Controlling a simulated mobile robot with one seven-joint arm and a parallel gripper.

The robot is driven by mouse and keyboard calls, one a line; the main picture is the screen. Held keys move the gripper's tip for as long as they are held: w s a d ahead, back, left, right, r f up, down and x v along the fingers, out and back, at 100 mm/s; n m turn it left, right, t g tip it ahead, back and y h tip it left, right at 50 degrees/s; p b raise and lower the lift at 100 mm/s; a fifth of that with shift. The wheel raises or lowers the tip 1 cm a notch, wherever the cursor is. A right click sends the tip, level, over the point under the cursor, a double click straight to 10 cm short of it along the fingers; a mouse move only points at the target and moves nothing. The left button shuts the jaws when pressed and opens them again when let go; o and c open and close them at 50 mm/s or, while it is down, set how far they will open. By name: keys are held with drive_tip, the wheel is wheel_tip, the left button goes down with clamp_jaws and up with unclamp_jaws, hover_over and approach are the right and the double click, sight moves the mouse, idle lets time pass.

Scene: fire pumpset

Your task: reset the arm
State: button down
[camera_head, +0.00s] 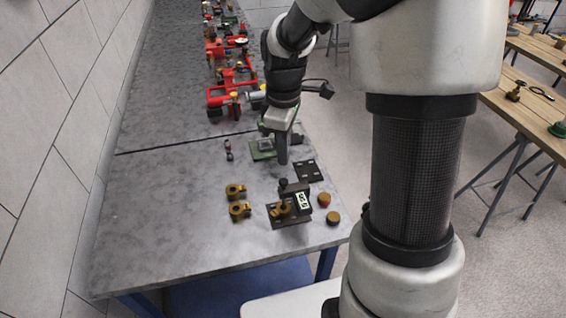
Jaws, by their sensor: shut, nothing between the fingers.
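My gripper (282,155) points down over the right part of the grey table, beside a green part and behind a black assembly. Its fingers look shut together with nothing between them. My arm comes in from the upper right, bent at the elbow, with the wrist hanging straight down. Whether the fingertips touch anything is too small to tell.
The grey table (150,245) holds a black assembly with a white label (303,201), a flat black plate (308,171), brass fittings (237,211), round brass pieces (333,218) and a green part (262,149). Red pump parts (225,97) stand further back. The table's left front is clear.

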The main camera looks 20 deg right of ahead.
drive_tip(key=shift+r, duration=0.2)
idle(0.3)
drive_tip(key=s+r+m+t, duration=0.5)
drive_tip(key=s+r+m, duration=0.7)
drive_tip(key=s, duration=0.6)
wheel_tip(320, 180, up, 2)
drive_tip(key=shift+a+r+t, duration=0.2)
drive_tip(key=shift+a+t, duration=0.1)
